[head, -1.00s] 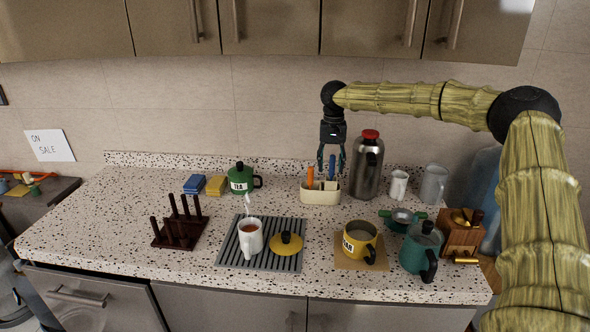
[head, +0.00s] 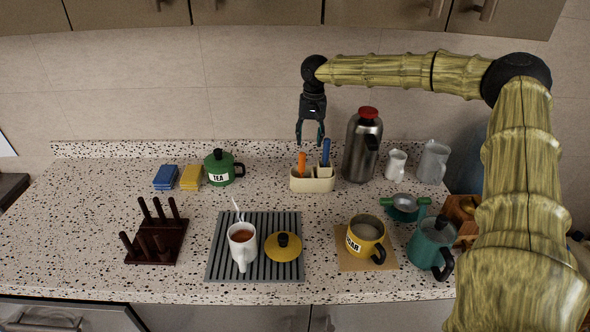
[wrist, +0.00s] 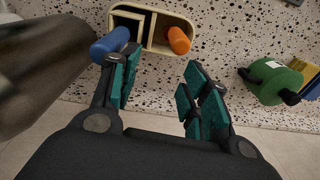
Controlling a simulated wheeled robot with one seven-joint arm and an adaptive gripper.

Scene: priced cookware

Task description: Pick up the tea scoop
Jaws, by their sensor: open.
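A cream caddy (head: 312,184) on the counter holds an orange-handled tool (head: 302,164) and a blue-handled tool (head: 325,153); their lower ends are hidden, so I cannot tell whether either is the tea scoop. My gripper (head: 310,139) is open and empty, pointing down above the caddy. In the wrist view, the fingers (wrist: 158,88) are spread. The blue handle (wrist: 110,44) is beside the left finger, and the orange handle (wrist: 179,40) appears beyond the gap, nearer the right finger.
A steel flask (head: 362,150) stands close right of the caddy. A green tea pot (head: 219,170) is to the left. In front are a grey rack (head: 225,265) with a white cup, a yellow sugar mug (head: 367,238) and a teal pot (head: 430,246).

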